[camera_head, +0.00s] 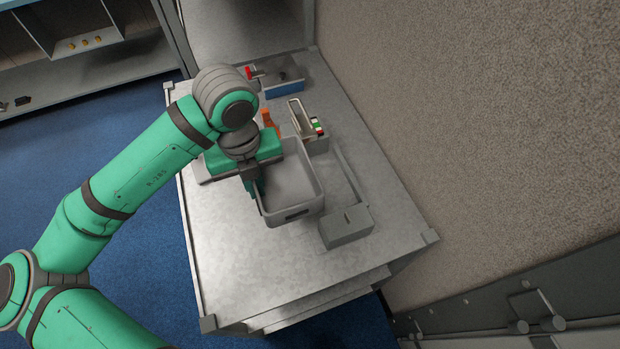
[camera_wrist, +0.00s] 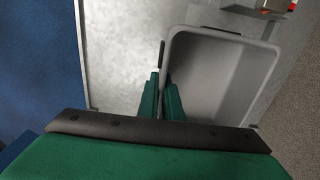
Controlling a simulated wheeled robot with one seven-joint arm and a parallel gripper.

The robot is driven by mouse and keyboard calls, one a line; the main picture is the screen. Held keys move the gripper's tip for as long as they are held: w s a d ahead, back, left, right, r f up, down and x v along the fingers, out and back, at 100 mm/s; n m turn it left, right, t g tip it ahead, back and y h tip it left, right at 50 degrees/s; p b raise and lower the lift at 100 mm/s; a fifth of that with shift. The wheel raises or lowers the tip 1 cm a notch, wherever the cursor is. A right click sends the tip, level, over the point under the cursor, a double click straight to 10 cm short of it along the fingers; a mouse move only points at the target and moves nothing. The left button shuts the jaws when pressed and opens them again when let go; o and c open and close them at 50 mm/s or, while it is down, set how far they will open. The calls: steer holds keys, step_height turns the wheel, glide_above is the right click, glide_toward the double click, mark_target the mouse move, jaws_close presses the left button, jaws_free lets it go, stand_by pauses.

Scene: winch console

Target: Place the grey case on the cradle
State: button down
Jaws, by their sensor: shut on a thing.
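The grey case (camera_head: 308,189) is an open, rounded tub with a slot in its near end wall. It also shows in the wrist view (camera_wrist: 228,85), right of the fingers. My gripper (camera_head: 257,190) is shut on the case's left wall, with a green finger on each side of it in the wrist view (camera_wrist: 161,82). The case looks upright and empty; I cannot tell whether it touches the worktop. Just right of the case is a low grey edge with a grey block (camera_head: 346,228) at its near end. This may be the cradle, partly hidden behind the case.
The metal worktop (camera_head: 245,285) is clear toward its near edge. Behind the case stand a holder with a metal loop (camera_head: 299,118) and an orange part (camera_head: 268,119). A blue-fronted tray (camera_head: 284,88) lies at the back. A rough wall (camera_head: 470,110) bounds the right.

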mark_target(285, 177)
steer(key=w+d+f, duration=0.1)
steer(key=d, duration=0.1)
steer(key=w+d+f, duration=0.1)
steer(key=d, duration=0.1)
steer(key=w+d+f, duration=0.1)
steer(key=w+d, duration=0.1)
steer(key=shift+w+f, duration=0.1)
steer(key=shift+f, duration=0.05)
steer(key=d+f, duration=0.1)
steer(key=w+d+f, duration=0.1)
steer(key=f, duration=0.1)
steer(key=d+f, duration=0.1)
steer(key=shift+w+f, duration=0.15)
steer(key=shift+w, duration=0.15)
steer(key=shift+w+d+f, duration=0.2)
steer(key=shift+d+f, duration=0.2)
steer(key=shift+f, duration=0.15)
steer(key=shift+w+f, duration=0.15)
steer(key=shift+f, duration=1.45)
steer(key=shift+f, duration=0.2)
steer(key=c, duration=1.9)
jaws_free()
steer(key=shift+c, duration=0.2)
